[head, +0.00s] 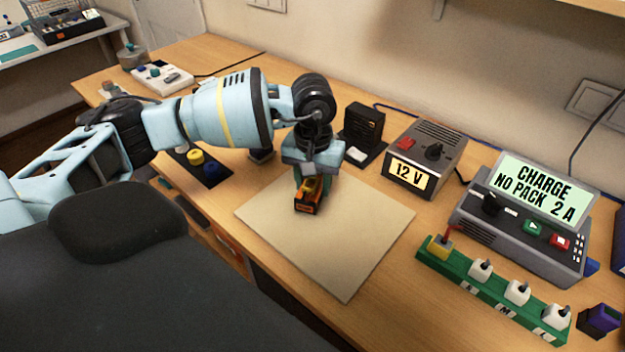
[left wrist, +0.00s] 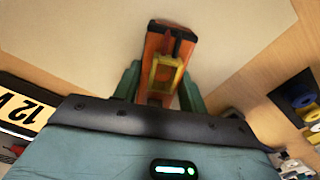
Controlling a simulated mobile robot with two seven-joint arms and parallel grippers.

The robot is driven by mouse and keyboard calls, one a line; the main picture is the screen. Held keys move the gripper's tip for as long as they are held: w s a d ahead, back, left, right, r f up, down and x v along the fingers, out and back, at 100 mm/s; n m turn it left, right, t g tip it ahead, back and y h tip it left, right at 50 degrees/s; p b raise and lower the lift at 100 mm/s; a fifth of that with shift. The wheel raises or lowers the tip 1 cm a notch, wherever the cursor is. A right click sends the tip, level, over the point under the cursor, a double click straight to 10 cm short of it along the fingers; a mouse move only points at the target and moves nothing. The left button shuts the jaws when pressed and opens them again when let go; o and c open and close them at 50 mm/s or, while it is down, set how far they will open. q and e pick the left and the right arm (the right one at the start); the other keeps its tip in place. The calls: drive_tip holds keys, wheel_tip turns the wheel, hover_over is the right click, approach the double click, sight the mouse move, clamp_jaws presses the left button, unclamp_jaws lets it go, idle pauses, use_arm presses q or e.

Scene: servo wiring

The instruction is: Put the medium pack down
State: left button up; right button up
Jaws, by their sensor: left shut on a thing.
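My left gripper (head: 307,190) points down over the beige mat (head: 350,255) and is shut on an orange pack (head: 306,204). The pack has a dark end and a yellow connector on top. In the left wrist view the orange pack (left wrist: 165,42) sits between the two green fingers of my left gripper (left wrist: 158,88), with the mat behind it. I cannot tell whether the pack touches the mat or hangs just above it. The fingers hide part of the pack. My right gripper is not in view.
A charger (head: 525,225) reading "CHARGE NO PACK 2 A", a 12 V supply (head: 425,155) and a black stand (head: 363,130) line the back. A green connector strip (head: 490,290) and a purple pack (head: 599,319) are at right. The mat's front and right are clear.

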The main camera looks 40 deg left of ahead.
use_arm(q)
drive_tip(key=shift+f, duration=0.1)
drive_tip(key=o, duration=1.3)
drive_tip(key=shift+c, duration=0.2)
wheel_tip(320, 180, up, 12)
